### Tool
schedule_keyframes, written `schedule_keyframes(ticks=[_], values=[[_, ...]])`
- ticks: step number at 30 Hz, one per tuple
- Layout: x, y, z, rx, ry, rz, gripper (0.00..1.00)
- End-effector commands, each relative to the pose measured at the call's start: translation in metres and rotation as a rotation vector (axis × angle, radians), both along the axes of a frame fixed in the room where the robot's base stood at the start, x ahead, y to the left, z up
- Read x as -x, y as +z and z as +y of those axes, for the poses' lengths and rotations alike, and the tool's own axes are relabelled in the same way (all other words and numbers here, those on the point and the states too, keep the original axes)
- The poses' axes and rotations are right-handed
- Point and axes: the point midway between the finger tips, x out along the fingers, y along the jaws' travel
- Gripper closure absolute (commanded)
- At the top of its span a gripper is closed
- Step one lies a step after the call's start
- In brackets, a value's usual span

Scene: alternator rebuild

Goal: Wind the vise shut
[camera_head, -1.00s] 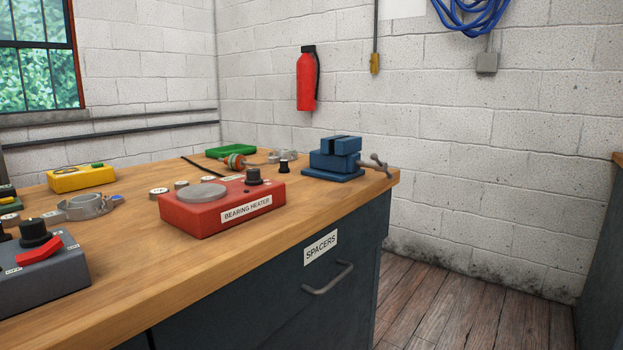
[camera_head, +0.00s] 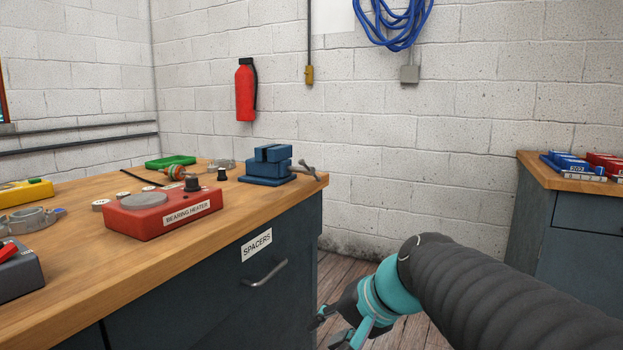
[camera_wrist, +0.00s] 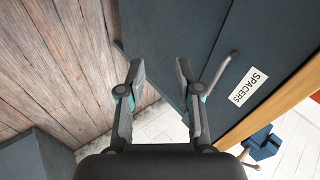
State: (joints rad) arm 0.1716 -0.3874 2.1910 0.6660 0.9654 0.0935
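The blue vise (camera_head: 267,170) stands upright at the right end of the wooden bench. Its grey handle (camera_head: 309,170) sticks out to the right, past the bench's edge. A dark slot shows between its jaws, but the width of the gap is hard to judge. The vise also shows in the wrist view (camera_wrist: 262,146), at the lower right. My gripper (camera_head: 328,333) is low in the head view, in front of the bench and below the vise, apart from it. In the wrist view my gripper (camera_wrist: 159,72) has its fingers spread with nothing between them.
The SPACERS drawer has a protruding handle (camera_head: 264,273) near my gripper. A red bearing heater (camera_head: 162,211) sits left of the vise, with a green tray (camera_head: 170,161) behind. A second bench (camera_head: 540,172) stands at the right. The floor between the benches is clear.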

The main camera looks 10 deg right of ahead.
Motion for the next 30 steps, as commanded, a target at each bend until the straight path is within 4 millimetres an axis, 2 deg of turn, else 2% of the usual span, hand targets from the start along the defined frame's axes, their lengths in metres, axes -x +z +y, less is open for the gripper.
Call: schedule_keyframes(ticks=[1,5,7,12,15,18,22,26,30], values=[[-0.026,0.013,-0.001,-0.097,-0.052,0.009,0.66],[-0.089,0.05,-0.008,-0.36,-0.178,0.009,0.66],[-0.124,0.069,-0.019,-0.501,-0.244,0.002,0.66],[-0.2,0.111,-0.063,-0.824,-0.383,-0.032,0.66],[-0.232,0.129,-0.092,-0.974,-0.439,-0.056,0.66],[-0.253,0.141,-0.115,-1.082,-0.478,-0.08,0.66],[-0.267,0.149,-0.132,-1.159,-0.501,-0.096,0.66],[-0.276,0.151,-0.133,-1.179,-0.506,-0.101,0.66],[-0.29,0.152,-0.121,-1.179,-0.504,-0.099,0.66]])
